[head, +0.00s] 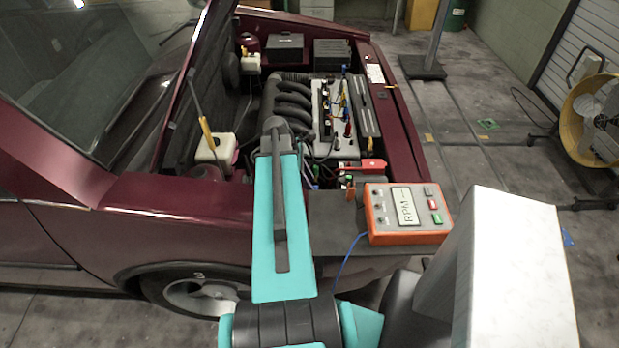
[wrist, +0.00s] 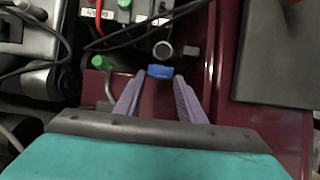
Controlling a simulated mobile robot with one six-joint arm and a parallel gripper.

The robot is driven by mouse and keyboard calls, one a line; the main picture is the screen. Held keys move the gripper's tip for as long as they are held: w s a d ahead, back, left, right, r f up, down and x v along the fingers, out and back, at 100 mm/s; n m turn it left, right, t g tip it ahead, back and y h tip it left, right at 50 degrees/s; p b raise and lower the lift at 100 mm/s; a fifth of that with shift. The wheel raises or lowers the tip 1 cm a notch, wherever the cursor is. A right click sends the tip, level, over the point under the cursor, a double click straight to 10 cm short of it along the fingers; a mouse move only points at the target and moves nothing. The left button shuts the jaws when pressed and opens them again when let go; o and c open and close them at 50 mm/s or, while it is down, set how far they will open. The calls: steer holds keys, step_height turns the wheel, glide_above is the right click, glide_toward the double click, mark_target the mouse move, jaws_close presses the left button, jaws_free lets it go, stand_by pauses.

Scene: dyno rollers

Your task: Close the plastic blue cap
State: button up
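The blue cap (wrist: 160,71) shows in the wrist view, small and near the middle. A round grey neck with a dark opening (wrist: 163,49) is just beyond it. My gripper (wrist: 159,78) has its two purple fingers apart, one on each side of the cap's line. Gaps show between the cap and the fingertips, and I cannot tell whether the cap lies fully between them in depth. Nothing is visibly held. In the head view my teal arm reaches into the engine bay and hides the cap and the fingers.
A dark flat panel (wrist: 278,60) is at right. In the head view an orange RPM meter (head: 408,212) rests at the car's front, and a yellow fan (head: 595,120) stands far right.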

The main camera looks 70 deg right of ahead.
jaws_close()
steer(key=shift+s+d+r, duration=0.1)
steer(key=shift+d+r, duration=0.05)
steer(key=shift+d, duration=0.05)
